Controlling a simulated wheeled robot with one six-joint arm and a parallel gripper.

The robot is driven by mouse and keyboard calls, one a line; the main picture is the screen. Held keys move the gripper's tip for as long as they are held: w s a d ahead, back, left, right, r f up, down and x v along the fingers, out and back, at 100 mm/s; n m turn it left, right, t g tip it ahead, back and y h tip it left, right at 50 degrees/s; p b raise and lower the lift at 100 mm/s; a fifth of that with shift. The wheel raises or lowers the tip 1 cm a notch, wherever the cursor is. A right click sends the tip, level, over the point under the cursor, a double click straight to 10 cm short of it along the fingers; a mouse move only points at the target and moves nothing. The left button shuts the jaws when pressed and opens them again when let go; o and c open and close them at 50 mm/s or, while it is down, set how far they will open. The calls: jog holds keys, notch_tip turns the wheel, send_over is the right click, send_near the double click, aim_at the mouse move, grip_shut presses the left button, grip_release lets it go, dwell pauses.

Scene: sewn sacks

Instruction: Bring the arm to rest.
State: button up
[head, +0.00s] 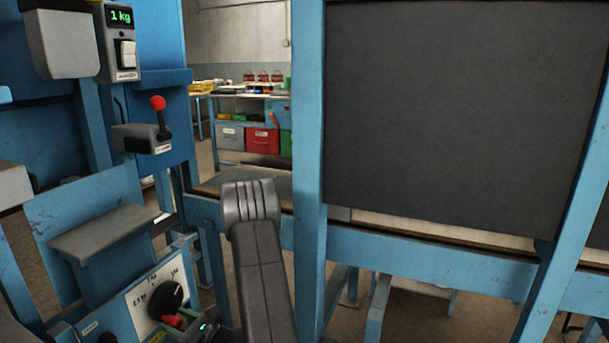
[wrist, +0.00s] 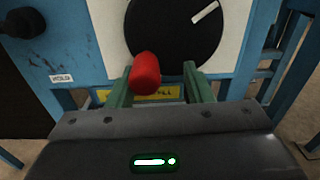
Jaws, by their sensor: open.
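My gripper (wrist: 159,80) is open in the wrist view, its two green fingers apart. A red knob (wrist: 145,73) shows between the fingers, closer to the left one; I cannot tell whether they touch. In the head view the red knob (head: 173,321) sits low on the front of a white dial panel (head: 139,302). My arm reaches down at the bottom middle there, with my gripper mostly hidden at the lower edge. The black dial (wrist: 177,30) with a white pointer is just beyond the fingers.
A blue frame with a dark panel (head: 455,110) stands close on the right. On the left are a grey ledge (head: 103,232), a red-topped lever (head: 158,104) and a scale display reading 1 kg (head: 121,16). A workbench with bins (head: 262,139) stands far behind.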

jog(key=w+n, duration=0.1)
jog(key=n, duration=0.4)
jog(key=w+d+n, duration=0.1)
jog(key=n, duration=0.2)
jog(key=shift+w+f, duration=0.15)
jog(key=shift+w, duration=0.15)
jog(key=shift+v, duration=0.75)
jog(key=shift+s+d, duration=0.1)
jog(key=shift+s+f, duration=0.1)
